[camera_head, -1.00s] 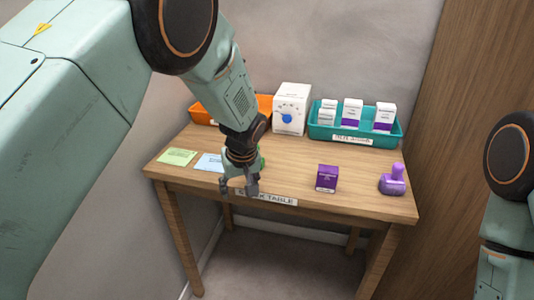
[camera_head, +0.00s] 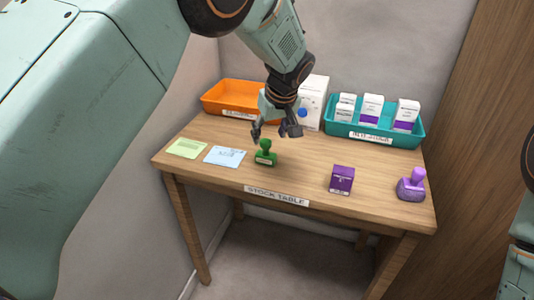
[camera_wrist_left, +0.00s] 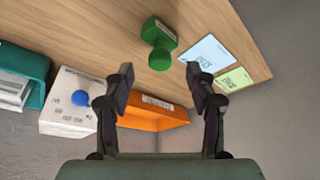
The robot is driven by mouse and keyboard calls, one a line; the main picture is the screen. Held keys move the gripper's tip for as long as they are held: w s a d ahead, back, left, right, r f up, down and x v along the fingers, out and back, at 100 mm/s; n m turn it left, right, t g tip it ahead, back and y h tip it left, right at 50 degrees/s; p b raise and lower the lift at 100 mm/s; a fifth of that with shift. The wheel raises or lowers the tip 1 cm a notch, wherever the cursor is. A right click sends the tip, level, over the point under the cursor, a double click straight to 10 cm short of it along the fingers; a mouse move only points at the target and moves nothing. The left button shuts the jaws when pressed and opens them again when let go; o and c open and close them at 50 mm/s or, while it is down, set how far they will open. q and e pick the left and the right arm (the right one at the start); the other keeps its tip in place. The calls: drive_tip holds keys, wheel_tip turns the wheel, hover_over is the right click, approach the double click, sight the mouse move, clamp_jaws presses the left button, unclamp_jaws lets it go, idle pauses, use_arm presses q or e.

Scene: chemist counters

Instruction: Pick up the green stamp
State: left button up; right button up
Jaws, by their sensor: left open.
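The green stamp (camera_head: 265,153) stands upright on the wooden stock table, right of the blue card. It also shows in the left wrist view (camera_wrist_left: 159,42), beyond the fingertips and between their lines. My left gripper (camera_head: 275,132) is open and empty, just above and behind the stamp in the head view. Its two fingers are spread apart in the wrist view (camera_wrist_left: 160,85). The stamp is apart from the fingers as far as I can see. My right gripper is out of view; only part of my right arm shows at the right edge.
A green card (camera_head: 187,148) and a blue card (camera_head: 225,157) lie left. An orange tray (camera_head: 222,99), a white box (camera_head: 314,95) and a teal tray (camera_head: 340,131) with small boxes line the back.

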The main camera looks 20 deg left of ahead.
sight(266, 141)
use_arm(q)
drive_tip(key=x, duration=0.2)
drive_tip(key=a+x, duration=0.1)
drive_tip(key=x, duration=0.2)
drive_tip(key=shift+w+b, duration=0.2)
drive_tip(key=shift+b, duration=0.15)
drive_tip(key=shift+w+d, duration=0.2)
drive_tip(key=shift+d, duration=0.05)
drive_tip(key=shift+s+a, duration=0.1)
drive_tip(key=shift+a, duration=0.05)
drive_tip(key=c, duration=1)
clamp_jaws()
